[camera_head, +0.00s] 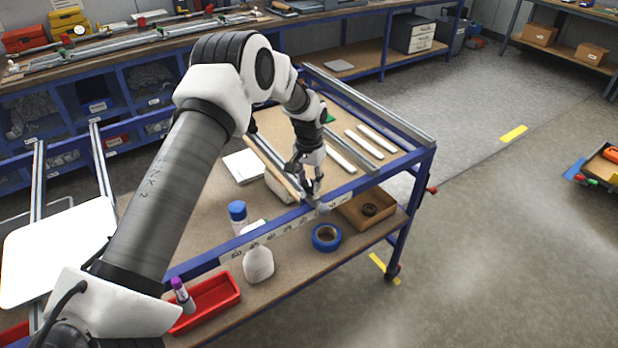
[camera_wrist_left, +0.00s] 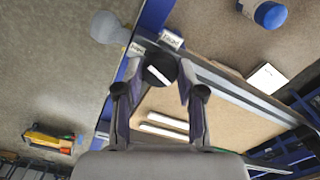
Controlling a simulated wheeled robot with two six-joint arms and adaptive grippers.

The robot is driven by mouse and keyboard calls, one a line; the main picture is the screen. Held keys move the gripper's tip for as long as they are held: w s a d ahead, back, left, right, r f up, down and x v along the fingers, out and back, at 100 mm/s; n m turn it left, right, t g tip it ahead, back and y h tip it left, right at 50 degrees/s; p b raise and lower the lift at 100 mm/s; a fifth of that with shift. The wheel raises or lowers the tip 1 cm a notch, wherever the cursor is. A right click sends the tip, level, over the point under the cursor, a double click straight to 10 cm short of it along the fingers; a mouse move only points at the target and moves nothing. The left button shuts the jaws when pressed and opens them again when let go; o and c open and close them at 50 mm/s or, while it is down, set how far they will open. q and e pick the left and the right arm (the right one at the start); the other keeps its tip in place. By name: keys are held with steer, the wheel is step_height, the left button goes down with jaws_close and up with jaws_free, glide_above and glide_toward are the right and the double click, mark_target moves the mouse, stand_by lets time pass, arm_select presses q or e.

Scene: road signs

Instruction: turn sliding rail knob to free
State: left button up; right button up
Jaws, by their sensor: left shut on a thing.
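The sliding rail knob (camera_wrist_left: 160,70) is round and black with a white pointer line, seen in the left wrist view. It sits on the rail at the bench edge. My left gripper (camera_wrist_left: 156,84) has its two fingers on either side of the knob and is shut on it. The white line slants from upper left to lower right. Two small white labels are beside the knob, one up and right (camera_wrist_left: 172,38) and one to the left (camera_wrist_left: 136,48); I cannot read them surely. My right gripper is not in view.
The blue-framed bench holds pale strips (camera_head: 370,142) and a white pad (camera_head: 243,166). Below are a white bottle (camera_head: 258,265), blue tape (camera_head: 326,237), a wooden tray (camera_head: 350,213) and a red tray (camera_head: 208,302).

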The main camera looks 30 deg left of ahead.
mark_target(310, 182)
arm_select(q)
steer(key=shift+s+f+n+p, duration=0.1)
steer(key=shift+f+n+p, duration=0.05)
steer(key=shift+n, duration=0.8)
steer(key=shift+s+f+n+p, duration=0.1)
steer(key=shift+n+p, duration=0.05)
steer(key=shift+n, duration=0.8)
steer(key=o, duration=1.1)
steer(key=shift+w, duration=0.1)
steer(key=shift+o, duration=0.2)
steer(key=shift+w, duration=0.15)
step_height(310, 182, up, 12)
